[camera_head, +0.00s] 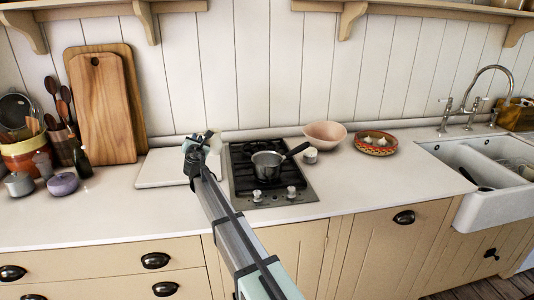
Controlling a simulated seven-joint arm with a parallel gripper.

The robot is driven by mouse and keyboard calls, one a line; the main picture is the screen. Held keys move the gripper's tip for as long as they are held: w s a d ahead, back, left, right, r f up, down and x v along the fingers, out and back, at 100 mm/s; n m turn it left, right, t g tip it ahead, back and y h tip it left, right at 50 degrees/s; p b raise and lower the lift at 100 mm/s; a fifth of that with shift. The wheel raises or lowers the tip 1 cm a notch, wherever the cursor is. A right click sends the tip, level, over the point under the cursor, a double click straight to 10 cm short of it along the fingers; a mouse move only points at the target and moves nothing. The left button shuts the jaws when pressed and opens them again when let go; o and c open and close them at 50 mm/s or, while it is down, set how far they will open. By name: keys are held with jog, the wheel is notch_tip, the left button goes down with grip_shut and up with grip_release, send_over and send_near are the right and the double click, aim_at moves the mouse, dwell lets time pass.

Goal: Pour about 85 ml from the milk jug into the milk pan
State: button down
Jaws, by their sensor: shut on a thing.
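The milk pan (267,166), a small grey metal saucepan with a dark handle pointing up and right, stands upright on the black hob (243,183). My gripper (203,142) is above the counter, left of the hob and of the pan, apart from both. It is shut on a small pale thing (214,143), which seems to be the milk jug. The jug is mostly hidden by the gripper, and its tilt and contents cannot be made out. The inside of the pan is too small to read.
A pale board (163,169) lies left of the hob. A pink bowl (324,134), a small white pot (310,156) and a patterned dish (376,144) are right of it. Wooden boards (105,110) lean on the wall. The front counter at left is clear.

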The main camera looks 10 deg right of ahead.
aim_at(221, 145)
jog(key=w+d+f+m+h, duration=0.1)
jog(key=d+h, duration=0.1)
jog(key=d, duration=0.1)
jog(key=w+d+f+m+g+h, duration=0.1)
jog(key=d+m+h, duration=0.1)
jog(key=d+h, duration=0.1)
jog(key=d+f+m+h, duration=0.1)
jog(key=d+m+h, duration=0.1)
jog(key=d+h, duration=0.1)
jog(key=shift+w+f+g, duration=0.3)
jog(key=shift+w+g, duration=0.1)
jog(key=shift+d+m+g+h, duration=0.6)
jog(key=shift+d+m+h, duration=0.2)
jog(key=shift+d+h, duration=0.25)
jog(key=shift+s, duration=0.1)
jog(key=shift+r, duration=0.15)
jog(key=s+d+r+m+h, duration=0.2)
jog(key=s+d+r+m, duration=0.4)
jog(key=m, duration=0.5)
jog(key=shift+r+t, duration=0.4)
jog(key=shift+r, duration=0.85)
jog(key=shift+s+d+m, duration=0.1)
jog(key=shift+m, duration=0.2)
jog(key=shift+s+d+r+m+h, duration=0.25)
jog(key=shift+m+h, duration=0.1)
jog(key=shift+m, duration=0.25)
